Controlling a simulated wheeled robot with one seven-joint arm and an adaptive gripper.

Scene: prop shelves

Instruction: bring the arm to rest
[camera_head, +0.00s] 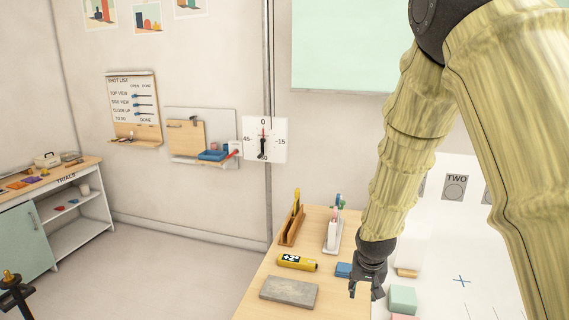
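My gripper (366,291) hangs from my sleeved arm on the right, pointing down over the right part of the wooden table (252,299). Its dark fingers are spread apart, with nothing visible between them. A blue block (343,270) shows just left of the gripper, and a mint green block (403,298) is to its right. I cannot tell how high the fingertips are above the table. My arm's upper links fill the upper right and hide part of the white area behind.
On the table are a grey slab (289,292), a yellow cylinder (297,262), a wooden holder (292,228) and a white holder (333,236). A white surface with a card marked TWO (455,187) lies right. A shelf unit (75,210) stands far left, with open floor between.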

